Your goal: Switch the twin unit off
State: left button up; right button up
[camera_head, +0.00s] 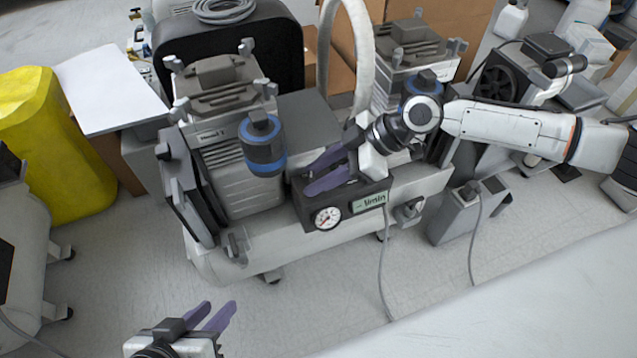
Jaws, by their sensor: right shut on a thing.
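The twin unit (265,240) is a pale grey compressor with two motor heads on one tank. Its dark control box (342,212) at the front carries a round pressure gauge (326,217) and a green-white label. My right gripper (318,178) reaches in from the right, its purple fingers at the top of the control box. It is shut on the switch there, which the fingers and gripper body largely hide. My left gripper (212,314) is low in the view, in front of the unit and apart from it. Its two purple fingers are spread and empty.
A yellow container (50,145) stands at the left beside a white board (108,88). Another compressor (22,255) is at the left edge. A grey box with a cable (468,212) stands right of the unit. A pale surface (510,310) fills the lower right.

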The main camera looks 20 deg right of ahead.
pick_arm(q)
jog(key=shift+d, duration=0.15)
dwell(0.3)
pick_arm(e)
jog(key=o, duration=1.1)
pick_arm(q)
jog(key=a+r+n+t+p, duration=0.1)
jog(key=a+p, duration=0.1)
jog(key=p, duration=0.1)
jog(key=shift+s+r+y, duration=0.15)
jog(key=shift+r+y, duration=0.15)
jog(key=shift+r, duration=0.05)
pick_arm(e)
notch_tip(320, 180, up, 10)
